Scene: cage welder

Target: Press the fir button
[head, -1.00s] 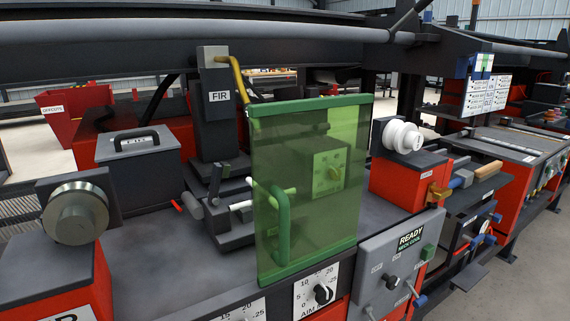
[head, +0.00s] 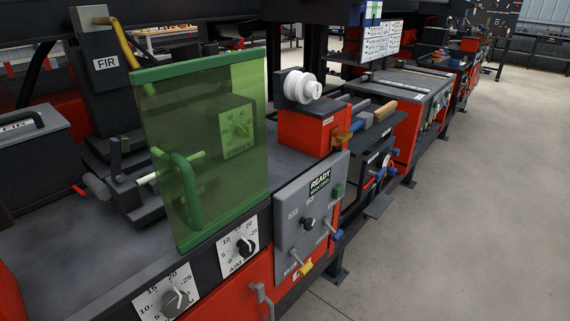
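A dark upright post (head: 98,85) carries a white label reading FIR (head: 106,63) at the upper left, with a yellow bent handle (head: 126,45) beside it. A grey control panel (head: 287,232) on the front of the bench has a display reading READY (head: 320,182), a green square button (head: 338,190), a black knob (head: 309,223) and small levers. I cannot tell from the small lettering whether the green button is the fir button. Neither of my grippers is in view.
A green see-through shield (head: 205,140) stands in front of the post. Two dials (head: 174,300) (head: 240,247) sit on the bench front left of the panel. The floor (head: 460,220) at right is clear.

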